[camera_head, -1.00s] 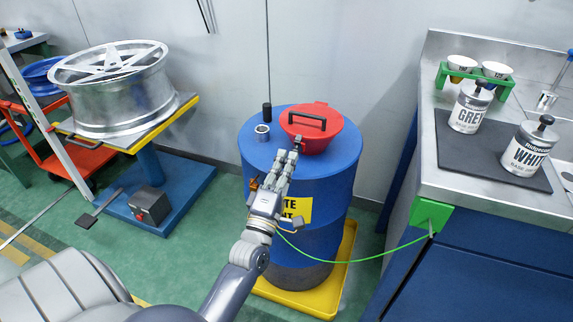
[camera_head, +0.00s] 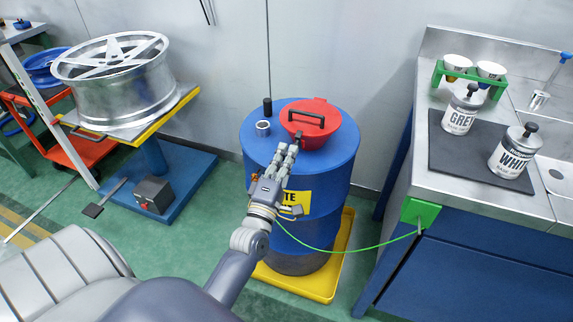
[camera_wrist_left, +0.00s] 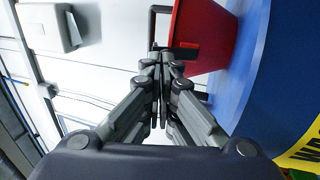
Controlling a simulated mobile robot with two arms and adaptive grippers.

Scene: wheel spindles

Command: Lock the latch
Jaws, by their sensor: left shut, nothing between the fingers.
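A red funnel lid (camera_head: 322,132) with a dark handle (camera_head: 305,117) sits on top of a blue waste drum (camera_head: 318,226); the lid is down. A small dark latch (camera_head: 298,137) is at the lid's front edge; in the wrist view a dark piece (camera_wrist_left: 181,50) stands against the red lid (camera_wrist_left: 203,35). My left gripper (camera_head: 287,149) is shut and empty, its fingertips just in front of the latch. In the wrist view the shut fingers (camera_wrist_left: 160,60) partly hide the latch area, so I cannot tell whether they touch it or whether it is locked.
A silver cap (camera_head: 263,128) and a black post (camera_head: 267,107) stand on the drum top, left of the lid. A counter (camera_head: 480,190) with paint cans is at right. A green cable (camera_head: 340,247) runs from drum to counter. A wheel (camera_head: 118,85) rests on a stand at left.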

